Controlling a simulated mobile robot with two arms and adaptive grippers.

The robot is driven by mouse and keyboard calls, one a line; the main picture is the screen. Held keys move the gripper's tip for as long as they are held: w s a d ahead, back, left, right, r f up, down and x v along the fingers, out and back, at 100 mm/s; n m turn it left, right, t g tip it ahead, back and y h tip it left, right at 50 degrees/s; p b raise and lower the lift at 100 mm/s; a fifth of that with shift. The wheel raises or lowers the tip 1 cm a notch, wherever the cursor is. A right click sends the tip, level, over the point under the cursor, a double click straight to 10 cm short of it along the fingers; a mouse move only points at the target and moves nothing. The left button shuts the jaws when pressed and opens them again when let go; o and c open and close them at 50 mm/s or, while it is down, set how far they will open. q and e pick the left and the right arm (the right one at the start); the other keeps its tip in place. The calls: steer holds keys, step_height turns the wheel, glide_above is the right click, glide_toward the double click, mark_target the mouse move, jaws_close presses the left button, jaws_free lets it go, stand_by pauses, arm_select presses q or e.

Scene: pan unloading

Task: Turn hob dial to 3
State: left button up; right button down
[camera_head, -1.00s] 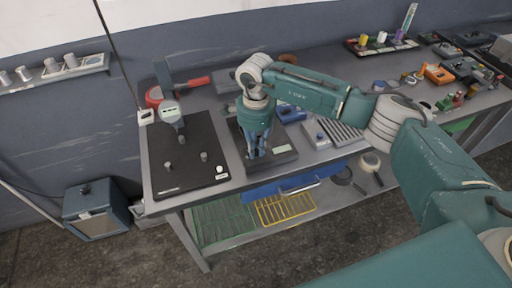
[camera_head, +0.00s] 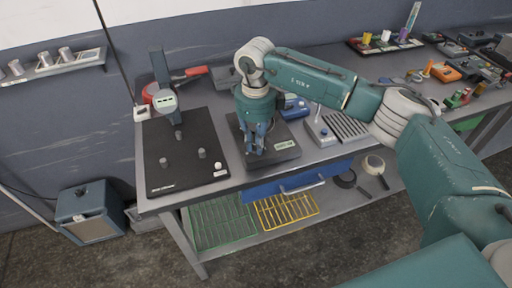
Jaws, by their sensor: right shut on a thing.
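A dark, flat hob unit (camera_head: 284,158) with a small pale green display stands on the workbench. My right gripper (camera_head: 256,150) comes down from above onto the front part of the hob. Its fingers are shut on the hob dial, which they hide almost wholly, so the dial's setting cannot be read. My left gripper is not in view.
A black plate (camera_head: 197,172) with small knobs and a stand with a round gauge (camera_head: 165,99) lies left of the hob. A grey ribbed block (camera_head: 345,127) is to its right. A blue drawer (camera_head: 262,189) hangs below the bench (camera_head: 232,181) edge.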

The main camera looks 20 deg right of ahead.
steer(key=m+b, duration=0.3)
steer(key=m, duration=0.3)
steer(key=shift+w, duration=0.15)
steer(key=m+b, duration=0.1)
steer(key=m, duration=0.3)
steer(key=m+b, duration=0.1)
steer(key=m, duration=0.2)
steer(key=shift+w+m, duration=0.15)
steer(key=shift+m, duration=0.25)
steer(key=m+b, duration=0.1)
steer(key=m, duration=0.2)
steer(key=shift+m, duration=0.3)
steer(key=m, duration=0.3)
steer(key=shift+w+m+b, duration=0.1)
steer(key=shift+m+b, duration=0.2)
steer(key=shift+b, duration=0.1)
steer(key=m, duration=0.6)
steer(key=shift+d+r+b, duration=0.1)
steer(key=shift+d+b, duration=0.05)
steer(key=shift+b, duration=0.2)
steer(key=shift+m, duration=0.3)
steer(key=c, duration=1.7)
jaws_free()
